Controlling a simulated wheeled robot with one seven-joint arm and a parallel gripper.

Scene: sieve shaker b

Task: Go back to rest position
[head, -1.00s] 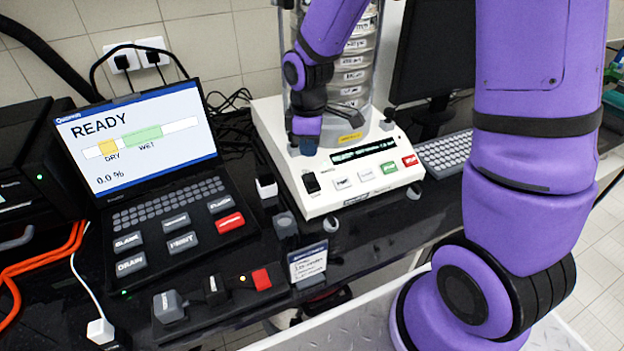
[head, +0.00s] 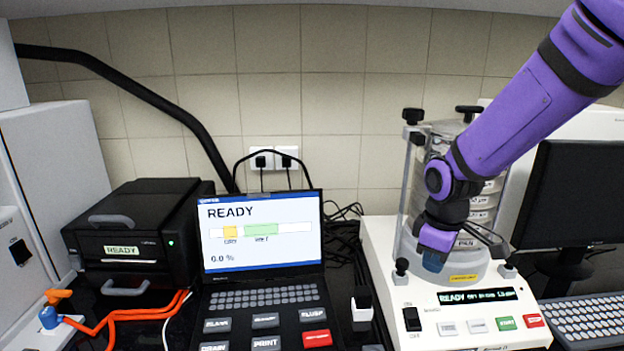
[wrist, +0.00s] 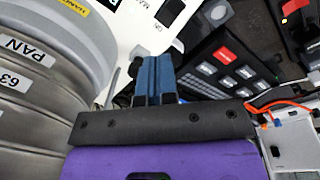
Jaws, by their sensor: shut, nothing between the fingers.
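My purple arm comes in from the upper right of the head view. My gripper (head: 433,262) points down in front of the sieve stack (head: 490,205), above the white base of the sieve shaker (head: 430,320). In the wrist view, my gripper's blue fingers (wrist: 155,75) are shut together with nothing between them. The sieve stack (wrist: 35,85), with its PAN label, stands close beside the gripper at the left of the wrist view. My arm hides part of the stack in the head view.
A laptop (head: 262,240) reading READY stands left of the shaker. A black printer (head: 135,235) with orange tubing (head: 150,314) is farther left. A monitor (head: 570,195) and a keyboard (head: 585,320) are at the right. Shaker clamp posts stand near my gripper.

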